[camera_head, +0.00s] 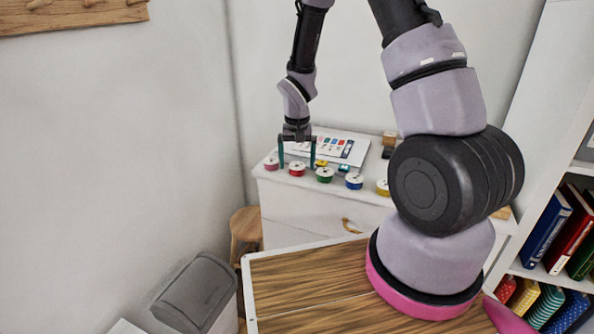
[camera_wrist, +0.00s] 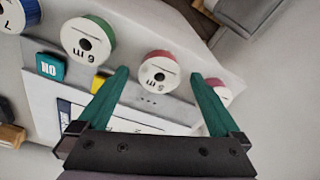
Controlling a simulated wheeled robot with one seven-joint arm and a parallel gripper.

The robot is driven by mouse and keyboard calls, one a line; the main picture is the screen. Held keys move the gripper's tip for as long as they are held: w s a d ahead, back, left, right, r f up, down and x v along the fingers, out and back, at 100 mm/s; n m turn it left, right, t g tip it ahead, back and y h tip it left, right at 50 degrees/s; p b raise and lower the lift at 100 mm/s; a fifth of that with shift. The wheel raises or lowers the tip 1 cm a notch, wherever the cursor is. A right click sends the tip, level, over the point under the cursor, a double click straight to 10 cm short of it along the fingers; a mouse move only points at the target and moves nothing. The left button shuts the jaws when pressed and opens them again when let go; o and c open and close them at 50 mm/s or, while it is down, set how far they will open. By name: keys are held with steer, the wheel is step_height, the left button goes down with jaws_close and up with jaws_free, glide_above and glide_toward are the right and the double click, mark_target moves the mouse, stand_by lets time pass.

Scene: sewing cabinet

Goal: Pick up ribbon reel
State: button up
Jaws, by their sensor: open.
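A row of ribbon reels with white faces stands on top of the white cabinet (camera_head: 288,188): pink (camera_head: 271,163), red (camera_head: 297,169), green (camera_head: 324,175), blue (camera_head: 354,181) and yellow (camera_head: 383,188). My gripper (camera_head: 297,162) points down over the row, open and empty, with teal fingers either side of the red reel in the picture. In the wrist view the red reel (camera_wrist: 160,70) shows between and just beyond the fingertips, with the green reel (camera_wrist: 88,38) to the left and the pink reel (camera_wrist: 221,96) partly behind the right finger. I cannot tell the exact height.
A printed sheet (camera_head: 352,148) lies behind the reels. A small teal block (camera_wrist: 51,68) and a yellow block (camera_wrist: 102,79) sit close to the row. A wooden stool (camera_head: 245,226) and grey-lidded bin (camera_head: 194,290) stand left; a bookshelf (camera_head: 520,269) stands right.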

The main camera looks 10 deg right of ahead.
steer(key=shift+f, duration=0.35)
steer(key=c, duration=1.4)
